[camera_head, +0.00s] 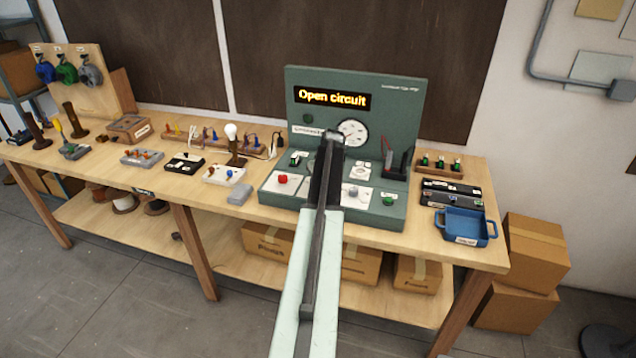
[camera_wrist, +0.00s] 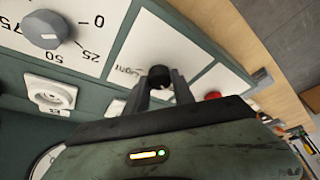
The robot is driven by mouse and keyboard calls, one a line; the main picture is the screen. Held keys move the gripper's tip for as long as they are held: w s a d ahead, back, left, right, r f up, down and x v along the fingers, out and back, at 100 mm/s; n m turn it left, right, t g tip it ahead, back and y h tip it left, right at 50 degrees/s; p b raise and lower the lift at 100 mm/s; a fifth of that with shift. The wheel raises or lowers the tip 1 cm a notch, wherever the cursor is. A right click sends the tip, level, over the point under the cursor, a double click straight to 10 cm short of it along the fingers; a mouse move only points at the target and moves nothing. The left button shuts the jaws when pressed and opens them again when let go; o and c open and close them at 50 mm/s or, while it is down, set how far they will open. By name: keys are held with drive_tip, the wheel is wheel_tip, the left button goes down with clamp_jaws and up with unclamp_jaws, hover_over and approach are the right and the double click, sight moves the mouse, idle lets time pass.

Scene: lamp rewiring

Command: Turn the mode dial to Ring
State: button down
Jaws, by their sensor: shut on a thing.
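My gripper (camera_wrist: 160,86) is shut on a dark round knob, the mode dial (camera_wrist: 158,75), in the wrist view. The dial stands on a white plate (camera_wrist: 160,44) that bears the word "Light". The word "Ring" cannot be read, and the dial's pointer cannot be made out. In the head view my arm covers the dial and the fingertips. The green test bench (camera_head: 392,105) shows "Open circuit" on its display (camera_head: 333,97).
A grey knob with a number scale (camera_wrist: 47,30) and a white socket (camera_wrist: 50,95) are beside the dial. A red button (camera_head: 283,179) is on the other side. A blue tray (camera_head: 466,227) and a lamp bulb (camera_head: 231,131) stand on the workbench.

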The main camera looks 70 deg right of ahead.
drive_tip(key=shift+s+a, duration=0.1)
idle(0.3)
drive_tip(key=c, duration=1.1)
unclamp_jaws()
drive_tip(key=shift+o, duration=0.2)
drive_tip(key=p+v, duration=0.7)
drive_tip(key=shift+r, duration=0.4)
drive_tip(key=shift+s, duration=0.1)
